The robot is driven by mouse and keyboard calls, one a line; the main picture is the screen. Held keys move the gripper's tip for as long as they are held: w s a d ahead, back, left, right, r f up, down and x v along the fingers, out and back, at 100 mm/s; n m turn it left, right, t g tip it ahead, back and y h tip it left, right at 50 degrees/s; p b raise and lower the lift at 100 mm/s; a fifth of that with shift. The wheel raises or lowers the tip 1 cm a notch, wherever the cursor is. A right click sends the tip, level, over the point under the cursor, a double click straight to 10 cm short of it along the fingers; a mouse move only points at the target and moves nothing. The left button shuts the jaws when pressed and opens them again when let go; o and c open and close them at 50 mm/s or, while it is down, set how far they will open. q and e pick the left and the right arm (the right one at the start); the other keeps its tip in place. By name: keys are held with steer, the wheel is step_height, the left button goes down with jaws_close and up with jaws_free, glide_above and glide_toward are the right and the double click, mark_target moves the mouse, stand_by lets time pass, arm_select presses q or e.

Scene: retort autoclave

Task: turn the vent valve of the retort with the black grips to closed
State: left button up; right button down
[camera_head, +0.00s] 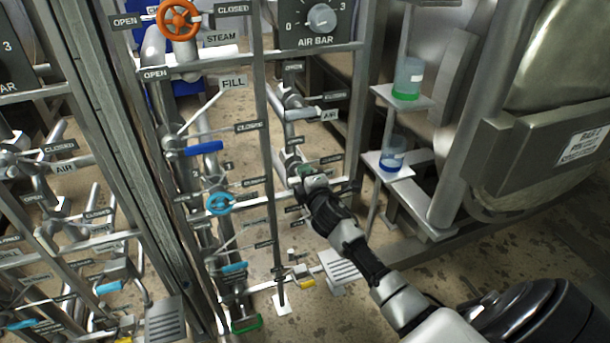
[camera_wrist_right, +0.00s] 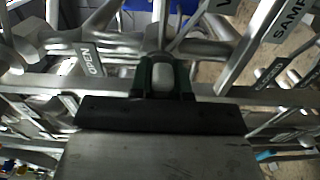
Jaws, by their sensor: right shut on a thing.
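My right gripper (camera_head: 306,172) reaches in from the lower right of the head view to the right-hand pipe column of the nearer valve frame. In the right wrist view its two dark fingers (camera_wrist_right: 164,78) are shut around a pale grey, rounded valve handle end (camera_wrist_right: 163,76). A plate starting with V (camera_wrist_right: 224,5) is cut off at the top. The handle's own grip is mostly hidden, and I cannot make out black grips. My left gripper is not in view.
The nearer frame carries an orange STEAM wheel (camera_head: 178,19), a blue FILL lever (camera_head: 204,148), a light-blue wheel (camera_head: 219,203) and an AIR BAR dial (camera_head: 321,18). Two beakers stand on small shelves (camera_head: 388,165) to the right. Frame bars closely surround the gripper.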

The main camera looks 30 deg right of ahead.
steer(key=c, duration=1.1)
jaws_free()
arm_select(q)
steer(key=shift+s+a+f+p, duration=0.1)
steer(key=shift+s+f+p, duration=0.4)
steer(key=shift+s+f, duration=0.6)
arm_select(e)
steer(key=v, duration=1)
steer(key=shift+s+a, duration=0.15)
steer(key=shift+s, duration=0.2)
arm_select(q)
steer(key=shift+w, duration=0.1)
